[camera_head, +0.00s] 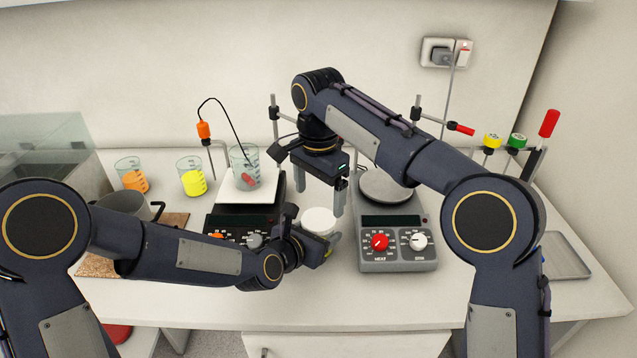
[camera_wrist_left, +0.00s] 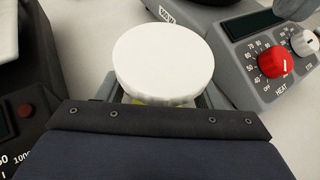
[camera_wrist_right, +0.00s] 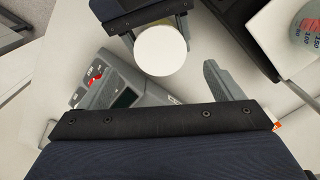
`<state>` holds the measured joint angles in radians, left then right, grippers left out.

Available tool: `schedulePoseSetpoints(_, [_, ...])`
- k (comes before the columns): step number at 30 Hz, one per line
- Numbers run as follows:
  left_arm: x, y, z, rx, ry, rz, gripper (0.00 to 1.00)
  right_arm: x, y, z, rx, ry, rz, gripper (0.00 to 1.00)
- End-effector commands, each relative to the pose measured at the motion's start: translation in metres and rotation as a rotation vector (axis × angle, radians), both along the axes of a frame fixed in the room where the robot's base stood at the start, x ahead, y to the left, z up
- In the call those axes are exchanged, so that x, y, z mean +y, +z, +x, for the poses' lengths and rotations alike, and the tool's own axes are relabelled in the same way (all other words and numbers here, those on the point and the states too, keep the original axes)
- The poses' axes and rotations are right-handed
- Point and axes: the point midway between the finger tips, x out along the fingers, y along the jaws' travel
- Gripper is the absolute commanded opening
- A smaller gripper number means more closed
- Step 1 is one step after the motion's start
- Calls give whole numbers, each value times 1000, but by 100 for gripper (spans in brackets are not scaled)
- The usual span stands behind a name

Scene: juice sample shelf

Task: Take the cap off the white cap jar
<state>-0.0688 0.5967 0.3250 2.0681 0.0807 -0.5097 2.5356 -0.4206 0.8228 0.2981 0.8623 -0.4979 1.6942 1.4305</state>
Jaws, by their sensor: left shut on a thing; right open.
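The jar's round white cap (camera_head: 318,221) shows between the two balances and hot plates at the middle of the table. My left gripper (camera_head: 322,246) is shut on the jar below the cap. In the left wrist view the cap (camera_wrist_left: 163,58) faces up, and a yellowish strip of the jar (camera_wrist_left: 158,102) shows under its rim; the rest of the jar is hidden. My right gripper (camera_head: 320,192) is open and points down just above the cap, apart from it. In the right wrist view the cap (camera_wrist_right: 160,50) lies a little beyond the open fingers.
A hot plate (camera_head: 397,259) with a red knob stands close on the right. A dark device (camera_head: 213,222) with a white top (camera_head: 240,198) carrying a beaker (camera_head: 240,160) stands on the left. Beakers of orange liquid (camera_head: 134,181) and yellow liquid (camera_head: 193,183) are behind. The front table strip (camera_head: 330,308) is clear.

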Motion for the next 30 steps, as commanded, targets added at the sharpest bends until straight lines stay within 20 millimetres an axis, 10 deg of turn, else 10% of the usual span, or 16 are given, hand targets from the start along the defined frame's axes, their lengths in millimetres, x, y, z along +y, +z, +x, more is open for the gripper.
schedulePoseSetpoints(9, [0, 0, 0, -1, 0, -1, 0, 0, -46, 0, 1, 3, 0, 87])
schedulePoseSetpoints(22, [0, 0, 0, -1, 0, -1, 0, 0, -57, 0, -1, 3, 1, 87])
schedulePoseSetpoints(30, [0, 0, 0, -1, 0, -1, 0, 0, -57, 0, -1, 3, 1, 51])
